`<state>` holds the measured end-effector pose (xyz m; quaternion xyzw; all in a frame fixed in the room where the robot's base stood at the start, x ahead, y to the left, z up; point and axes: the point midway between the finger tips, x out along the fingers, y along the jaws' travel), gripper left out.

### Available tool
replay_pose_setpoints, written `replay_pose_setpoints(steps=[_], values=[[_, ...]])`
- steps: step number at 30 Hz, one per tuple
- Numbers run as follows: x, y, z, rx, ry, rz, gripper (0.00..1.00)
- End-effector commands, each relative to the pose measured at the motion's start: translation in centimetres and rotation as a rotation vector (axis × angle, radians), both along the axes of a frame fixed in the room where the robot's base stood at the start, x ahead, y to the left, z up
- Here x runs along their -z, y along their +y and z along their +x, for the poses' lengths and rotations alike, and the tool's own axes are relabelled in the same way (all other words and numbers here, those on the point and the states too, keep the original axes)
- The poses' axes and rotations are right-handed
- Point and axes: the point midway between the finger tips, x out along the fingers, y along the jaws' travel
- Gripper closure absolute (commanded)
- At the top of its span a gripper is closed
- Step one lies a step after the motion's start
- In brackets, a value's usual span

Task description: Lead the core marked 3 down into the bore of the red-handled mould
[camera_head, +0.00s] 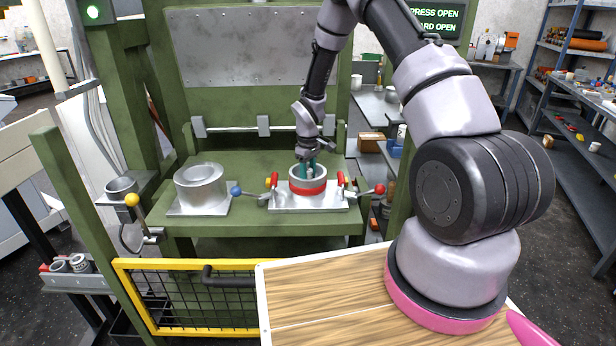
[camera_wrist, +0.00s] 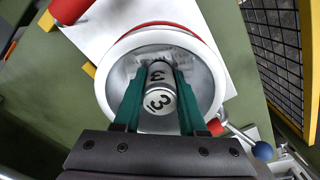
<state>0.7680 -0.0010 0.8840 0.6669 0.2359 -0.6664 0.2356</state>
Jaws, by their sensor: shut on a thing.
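The red-handled mould (camera_head: 308,187) is a pale ring with a red band, standing on a silver plate on the green press bed, a red handle at each side. In the wrist view its white rim (camera_wrist: 109,88) surrounds a wide bore. My gripper (camera_head: 308,168) is over the mould, pointing down. In the wrist view my gripper (camera_wrist: 160,80) has its teal fingers shut on the metal core marked 3 (camera_wrist: 160,92). The core lies within the outline of the bore, with space around it. How deep its lower end reaches is hidden.
A second silver mould (camera_head: 201,187) stands to the left on its own plate. Levers with a blue ball (camera_head: 235,190) and a red ball (camera_head: 380,188) flank the red-handled mould. A yellow-framed mesh guard (camera_head: 190,264) stands in front, below the bed. A screen reads "PRESS OPEN".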

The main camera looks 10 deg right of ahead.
Motion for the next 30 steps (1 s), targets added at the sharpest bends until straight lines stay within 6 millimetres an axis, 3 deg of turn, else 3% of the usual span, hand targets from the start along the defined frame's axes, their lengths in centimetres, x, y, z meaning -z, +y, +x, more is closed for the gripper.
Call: replay_pose_setpoints(steps=[13,14,16,26,30], values=[[0.3,0.0,0.0,0.0,-0.001,0.001,1.0],[0.3,0.0,0.0,-0.001,-0.001,0.001,0.52],[0.3,0.0,0.0,-0.001,-0.001,0.001,0.25],[0.2,0.0,0.0,-0.001,0.0,0.0,0.24],[-1.1,0.0,0.1,-0.001,-0.003,0.001,0.24]])
